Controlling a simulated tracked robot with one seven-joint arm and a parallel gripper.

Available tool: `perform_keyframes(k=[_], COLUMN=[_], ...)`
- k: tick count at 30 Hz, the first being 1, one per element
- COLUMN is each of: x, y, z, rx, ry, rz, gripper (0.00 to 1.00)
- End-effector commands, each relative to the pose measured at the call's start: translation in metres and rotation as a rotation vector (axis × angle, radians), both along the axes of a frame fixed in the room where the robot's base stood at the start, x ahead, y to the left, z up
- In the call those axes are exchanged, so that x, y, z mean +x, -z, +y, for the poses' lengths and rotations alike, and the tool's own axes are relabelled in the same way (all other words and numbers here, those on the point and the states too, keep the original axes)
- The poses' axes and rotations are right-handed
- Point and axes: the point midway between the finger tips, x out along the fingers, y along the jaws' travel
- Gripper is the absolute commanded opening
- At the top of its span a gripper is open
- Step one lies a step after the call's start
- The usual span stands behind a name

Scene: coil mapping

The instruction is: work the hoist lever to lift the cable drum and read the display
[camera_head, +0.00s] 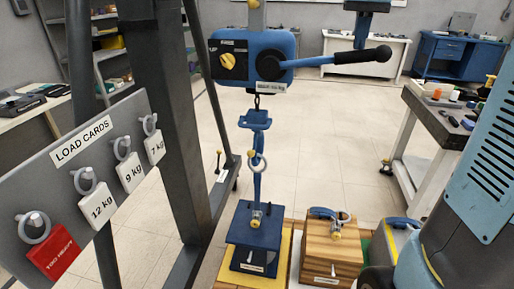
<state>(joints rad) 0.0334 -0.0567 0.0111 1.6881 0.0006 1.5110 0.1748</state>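The hoist (283,45) is a blue housing with a yellow knob (228,62), hanging at upper centre. Its lever (362,56) extends right, nearly level, with a black grip. What appears to be my gripper (362,44) comes down from the top edge, its dark finger meeting or just behind the grip; I cannot tell whether it is closed. Below the hoist hangs a blue hook piece (256,121), with a blue link leading to a dark blue block (252,240) on a yellow mat. I cannot make out a cable drum or a lit display.
A wooden block (331,250) with a blue handle stands right of the blue block. A grey board (50,170) at left holds load cards, including a red TOO HEAVY card (54,257). A dark post (165,110) stands at left. A workbench (425,112) is at right.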

Motion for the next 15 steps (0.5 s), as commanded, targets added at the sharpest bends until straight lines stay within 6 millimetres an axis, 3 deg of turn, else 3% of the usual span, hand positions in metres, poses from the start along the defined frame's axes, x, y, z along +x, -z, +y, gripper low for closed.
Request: perform_keyframes(k=[15], x=[-0.0007], y=[0.0123], z=[-0.002], rx=[0.0], ry=[0.0], rz=[0.002], gripper=[0.0])
